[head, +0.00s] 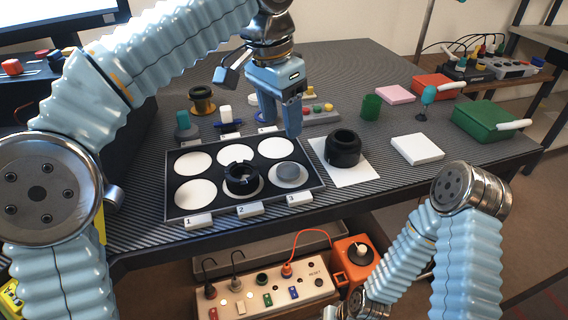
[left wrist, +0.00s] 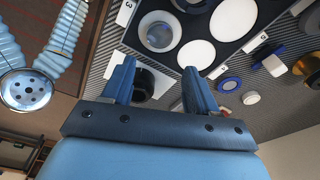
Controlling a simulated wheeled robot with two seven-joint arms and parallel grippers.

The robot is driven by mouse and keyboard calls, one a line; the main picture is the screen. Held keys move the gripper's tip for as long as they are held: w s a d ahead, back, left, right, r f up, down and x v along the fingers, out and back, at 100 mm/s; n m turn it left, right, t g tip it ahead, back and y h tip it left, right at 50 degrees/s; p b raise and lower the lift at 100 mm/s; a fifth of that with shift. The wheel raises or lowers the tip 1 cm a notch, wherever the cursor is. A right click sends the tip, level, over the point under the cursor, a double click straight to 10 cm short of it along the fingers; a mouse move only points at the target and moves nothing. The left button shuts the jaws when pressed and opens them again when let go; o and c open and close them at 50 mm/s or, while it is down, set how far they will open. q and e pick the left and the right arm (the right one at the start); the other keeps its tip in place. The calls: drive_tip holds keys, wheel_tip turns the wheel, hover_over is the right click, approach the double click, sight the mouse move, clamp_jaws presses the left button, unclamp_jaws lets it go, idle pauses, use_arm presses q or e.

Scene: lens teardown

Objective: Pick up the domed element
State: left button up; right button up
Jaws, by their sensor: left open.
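The domed element looks to be the grey-blue glassy disc (head: 287,171) on the white circle behind label 3, at the tray's front right. It also shows in the left wrist view (left wrist: 159,36), at the top, beyond the fingertips. The dark tray (head: 318,176) has several white circles. My left gripper (head: 272,122) is open and empty, with its fingers pointing down above the tray's back right part. The left wrist view shows its two blue fingers (left wrist: 158,75) apart with nothing held. My right arm shows at the lower right, but its fingers do not show.
A black ring (head: 240,178) sits on the circle behind label 2. A black barrel (head: 343,147) stands on a white sheet right of the tray. A white block (head: 417,149), a green cup (head: 371,107) and a green box (head: 487,121) stand farther right. Small tools stand behind the tray.

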use_arm(q)
drive_tip(key=b, duration=0.1)
hover_over(288, 168)
drive_tip(key=f, duration=0.5)
drive_tip(key=shift+s+a+f, duration=0.25)
drive_tip(key=shift+a+f, duration=0.1)
drive_tip(key=shift+a, duration=0.05)
drive_tip(key=f, duration=0.2)
drive_tip(key=f+b, duration=0.1)
drive_tip(key=f, duration=0.3)
drive_tip(key=shift+w+d+b, duration=0.2)
drive_tip(key=shift+d+b, duration=0.1)
drive_tip(key=c, duration=0.7)
